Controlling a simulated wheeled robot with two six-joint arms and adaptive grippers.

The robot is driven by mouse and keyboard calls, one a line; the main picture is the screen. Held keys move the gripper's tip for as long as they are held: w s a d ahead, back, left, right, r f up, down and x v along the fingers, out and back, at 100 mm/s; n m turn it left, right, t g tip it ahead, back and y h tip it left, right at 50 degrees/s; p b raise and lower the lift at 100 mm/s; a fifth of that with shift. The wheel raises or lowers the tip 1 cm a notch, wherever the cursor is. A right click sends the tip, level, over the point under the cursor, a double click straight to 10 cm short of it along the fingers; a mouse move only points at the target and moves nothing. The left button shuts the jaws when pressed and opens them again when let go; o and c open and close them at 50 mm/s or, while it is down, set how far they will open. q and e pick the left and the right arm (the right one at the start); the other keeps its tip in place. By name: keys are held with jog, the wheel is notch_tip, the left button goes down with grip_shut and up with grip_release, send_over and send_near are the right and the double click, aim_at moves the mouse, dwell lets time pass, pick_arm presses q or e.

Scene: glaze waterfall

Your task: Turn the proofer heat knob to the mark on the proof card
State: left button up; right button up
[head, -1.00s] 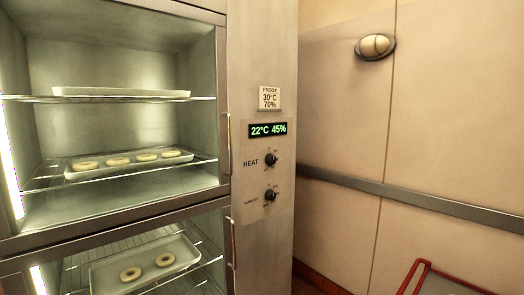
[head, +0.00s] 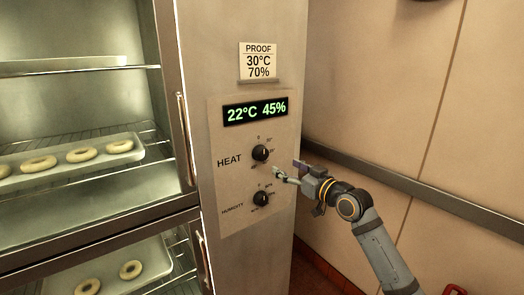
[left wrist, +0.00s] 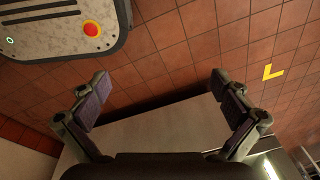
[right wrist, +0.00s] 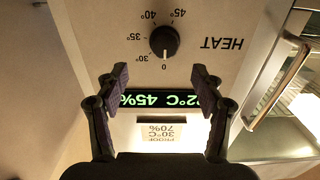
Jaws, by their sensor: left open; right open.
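The black heat knob (head: 260,153) is on the proofer's control panel, beside the word HEAT. In the right wrist view the heat knob (right wrist: 164,42) appears upside down, with its white line at 0; its scale has marks from 30° to 45°. The proof card (head: 259,61) above the display reads 30°C, 70%. The display (head: 255,110) reads 22°C 45%. My right gripper (head: 287,169) is open and empty, to the lower right of the heat knob and apart from it. My left gripper (left wrist: 160,80) is open and empty, facing the floor.
The humidity knob (head: 261,198) sits just below the heat knob. The proofer's door handle (head: 186,139) is left of the panel. Trays of dough rings (head: 84,154) are inside. A grey wall rail (head: 400,175) runs at the right. Red tiled floor (left wrist: 190,40) shows beneath my left gripper.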

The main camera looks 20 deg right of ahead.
aim_at(264, 155)
jog(key=p+x, duration=0.1)
jog(key=x, duration=0.1)
jog(key=p+x, duration=0.1)
jog(key=a+r+x, duration=0.1)
jog(key=x, duration=0.1)
jog(key=shift+w+p, duration=0.1)
jog(key=shift+p, duration=0.3)
jog(key=x, duration=0.2)
jog(key=p+x, duration=0.1)
jog(key=x, duration=0.1)
jog(key=shift+a+f, duration=0.1)
jog(key=shift+f, duration=0.2)
jog(key=shift+w, duration=0.1)
pick_arm(q)
jog(key=s+r, duration=0.1)
jog(key=s+a+r, duration=0.1)
jog(key=r, duration=0.1)
jog(key=shift+r, duration=0.3)
pick_arm(e)
jog(key=c, duration=1.2)
